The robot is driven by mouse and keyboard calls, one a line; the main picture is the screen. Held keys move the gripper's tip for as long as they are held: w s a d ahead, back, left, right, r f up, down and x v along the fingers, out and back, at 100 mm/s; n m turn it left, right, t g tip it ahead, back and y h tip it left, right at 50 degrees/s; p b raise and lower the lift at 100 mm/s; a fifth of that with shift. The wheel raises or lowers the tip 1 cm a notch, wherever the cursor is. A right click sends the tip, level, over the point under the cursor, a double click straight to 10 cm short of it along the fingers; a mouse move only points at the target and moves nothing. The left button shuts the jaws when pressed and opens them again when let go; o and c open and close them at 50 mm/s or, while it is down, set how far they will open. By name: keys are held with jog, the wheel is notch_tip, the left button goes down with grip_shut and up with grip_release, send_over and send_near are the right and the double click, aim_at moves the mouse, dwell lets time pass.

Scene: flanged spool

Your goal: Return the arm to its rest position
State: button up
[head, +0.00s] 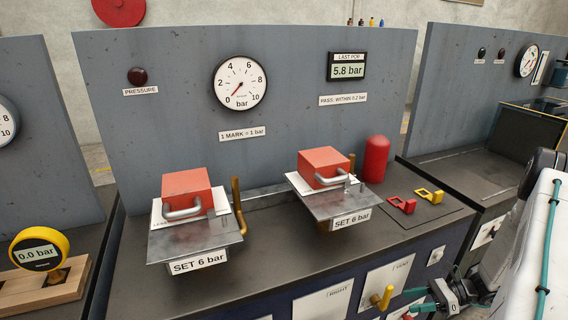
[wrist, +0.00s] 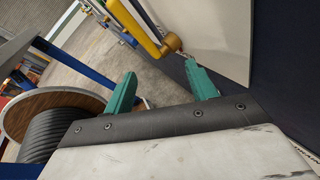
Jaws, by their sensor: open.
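My gripper (head: 418,300) is low at the front of the bench in the head view, beside the cabinet front. Its two teal fingers are spread apart with nothing between them in the wrist view (wrist: 163,86). A yellow handle with a brass end (head: 381,298) sticks out from the cabinet panel just left of the fingers. A yellow bar with a brass end (wrist: 158,40) shows just beyond the fingertips in the wrist view, apart from them. My white arm comes in from the right edge of the head view.
On the bench stand two red blocks with handles (head: 187,188) (head: 322,167) on plates marked SET 6 bar, and a red cylinder (head: 376,158). Red and yellow tags (head: 402,204) lie at right. A cable spool (wrist: 50,115) stands on the floor; open floor shows beyond the fingers.

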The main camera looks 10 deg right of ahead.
jog(key=s+a+r+n+g+h, duration=0.1)
jog(key=a+r+n+g+h, duration=0.25)
jog(key=r, duration=0.55)
jog(key=s+a+r+n+g+h, duration=0.1)
jog(key=a+r+n+g, duration=0.1)
jog(key=a+r+n, duration=0.35)
jog(key=s+a+r+n+g+h, duration=0.1)
jog(key=a+r+n+g+h, duration=0.15)
jog(key=r+n, duration=0.6)
jog(key=s+a+r+n+t+h, duration=0.2)
jog(key=s+a+r, duration=0.4)
jog(key=r, duration=0.4)
jog(key=s+a+r+n+t+h, duration=0.2)
jog(key=s+a+r+n+h, duration=0.2)
jog(key=r, duration=0.6)
jog(key=s+a+n, duration=0.2)
jog(key=s+a, duration=0.1)
jog(key=shift+a+t+h, duration=0.3)
jog(key=shift+h, duration=0.1)
